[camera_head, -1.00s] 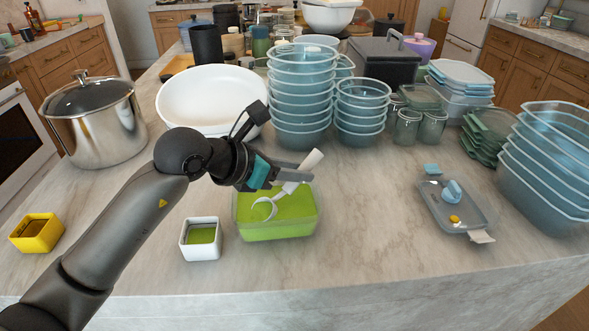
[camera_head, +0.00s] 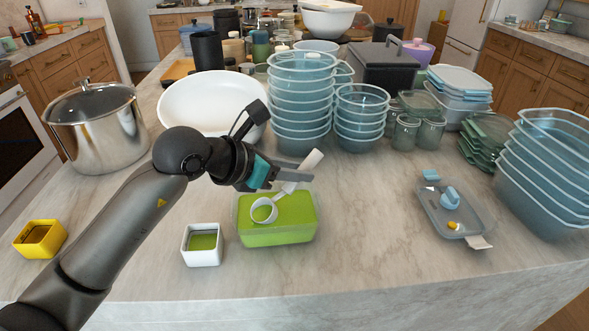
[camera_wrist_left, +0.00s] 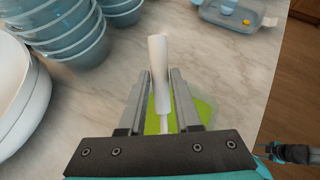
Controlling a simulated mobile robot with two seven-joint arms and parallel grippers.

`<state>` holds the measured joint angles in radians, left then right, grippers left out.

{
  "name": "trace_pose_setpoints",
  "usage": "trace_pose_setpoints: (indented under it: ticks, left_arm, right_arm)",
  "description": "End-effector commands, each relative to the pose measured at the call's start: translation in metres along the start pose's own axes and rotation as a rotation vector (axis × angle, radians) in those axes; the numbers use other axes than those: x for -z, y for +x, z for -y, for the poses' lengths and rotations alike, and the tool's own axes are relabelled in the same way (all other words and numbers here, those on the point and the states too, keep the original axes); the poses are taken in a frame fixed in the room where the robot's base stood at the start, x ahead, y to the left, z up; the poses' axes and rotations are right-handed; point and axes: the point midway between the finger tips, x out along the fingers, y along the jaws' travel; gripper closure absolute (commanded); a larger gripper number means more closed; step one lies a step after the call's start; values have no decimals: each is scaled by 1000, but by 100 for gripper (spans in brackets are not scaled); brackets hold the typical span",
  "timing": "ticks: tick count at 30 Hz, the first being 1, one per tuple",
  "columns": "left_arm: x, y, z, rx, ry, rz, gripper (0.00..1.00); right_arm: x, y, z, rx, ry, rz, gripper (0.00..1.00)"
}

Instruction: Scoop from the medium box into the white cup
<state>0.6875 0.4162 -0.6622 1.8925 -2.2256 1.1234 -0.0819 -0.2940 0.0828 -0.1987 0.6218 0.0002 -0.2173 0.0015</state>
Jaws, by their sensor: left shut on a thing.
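My left gripper (camera_head: 300,172) is shut on the white handle of a scoop (camera_head: 264,211), and the handle also shows between the fingers in the left wrist view (camera_wrist_left: 159,72). The scoop's round bowl hangs over the medium box (camera_head: 278,238), a clear container with green contents. Green shows inside the bowl's rim; I cannot tell whether it is a load or the box behind. The white cup (camera_head: 202,258) is small and square, stands upright left of the box, and has green inside. In the left wrist view my gripper hides most of the box.
A yellow square cup (camera_head: 40,238) stands at far left, near a steel pot (camera_head: 97,130). A large white bowl (camera_head: 205,100) and stacked blue bowls (camera_head: 300,105) stand behind. A grey lid (camera_head: 455,210) with small pieces lies right.

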Motion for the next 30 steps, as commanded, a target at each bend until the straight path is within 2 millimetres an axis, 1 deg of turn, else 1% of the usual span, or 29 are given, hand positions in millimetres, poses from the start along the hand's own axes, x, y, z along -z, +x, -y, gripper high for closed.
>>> trace_pose_setpoints:
  ticks: [10,14,30]
  left_arm:
    - [0,0,0,0,0,1,100]
    - [-4,-1,0,0,0,1,100]
    - [-41,-3,0,0,0,1,100]
  right_arm:
    - [0,0,2,3,2,0,50]
    - [0,-2,2,3,2,0,50]
    - [0,-24,-7,-9,-3,3,50]
